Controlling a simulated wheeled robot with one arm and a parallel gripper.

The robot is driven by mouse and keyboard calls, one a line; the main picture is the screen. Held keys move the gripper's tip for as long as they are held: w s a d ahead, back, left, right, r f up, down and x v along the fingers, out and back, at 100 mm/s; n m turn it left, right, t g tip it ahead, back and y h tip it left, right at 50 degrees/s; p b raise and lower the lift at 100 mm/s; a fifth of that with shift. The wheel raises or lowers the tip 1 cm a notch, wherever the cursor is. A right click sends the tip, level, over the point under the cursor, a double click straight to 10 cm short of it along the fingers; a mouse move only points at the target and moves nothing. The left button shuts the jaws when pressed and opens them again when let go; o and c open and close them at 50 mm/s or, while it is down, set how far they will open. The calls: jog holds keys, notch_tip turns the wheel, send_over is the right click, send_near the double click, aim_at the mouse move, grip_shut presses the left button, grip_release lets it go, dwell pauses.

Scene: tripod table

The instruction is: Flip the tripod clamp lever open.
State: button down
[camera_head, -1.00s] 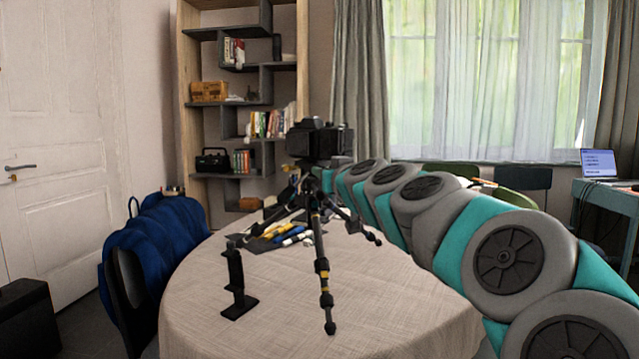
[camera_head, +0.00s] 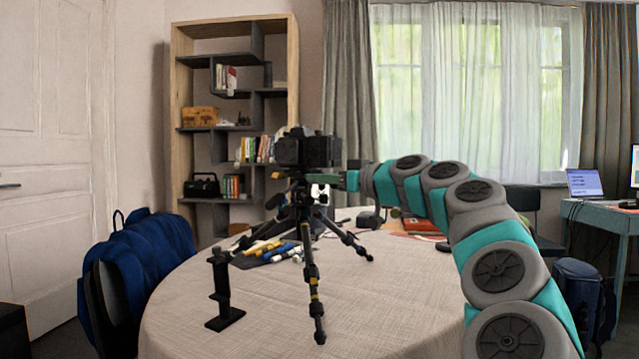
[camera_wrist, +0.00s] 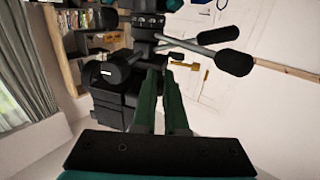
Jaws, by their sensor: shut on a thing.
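A black tripod (camera_head: 312,275) stands upright on the round table, with a black camera (camera_head: 305,150) on its head. In the wrist view the camera (camera_wrist: 112,98) is at the left, with the tripod head (camera_wrist: 148,22) at the top and two black-ended handles (camera_wrist: 232,62) reaching right. My gripper (camera_head: 322,179) is at the right side of the tripod head, just below the camera. Its green fingers (camera_wrist: 160,76) are close together at the head, shut on a small part there. That part looks like the clamp lever, but the fingers mostly hide it.
The table (camera_head: 270,310) has a pale cloth. A blue-draped chair (camera_head: 140,265) is at the left. The cloth front right of the tripod is clear.

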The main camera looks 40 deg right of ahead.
jog(key=shift+d+r+n+y, duration=0.2)
jog(key=shift+n+y, duration=0.4)
jog(key=shift+y, duration=0.4)
jog(key=c, duration=1)
grip_release()
jog(key=shift+f, duration=0.15)
jog(key=shift+o, duration=0.2)
jog(key=shift+a+m+h, duration=0.2)
jog(key=shift+m+h, duration=0.2)
jog(key=shift+h, duration=0.3)
jog(key=shift+s+a+m+h, duration=0.1)
jog(key=shift+a+m+h, duration=0.1)
jog(key=shift+m+h, duration=0.3)
jog(key=shift+a+h+p, duration=0.1)
jog(key=shift+h+p, duration=0.3)
jog(key=shift+h, duration=0.2)
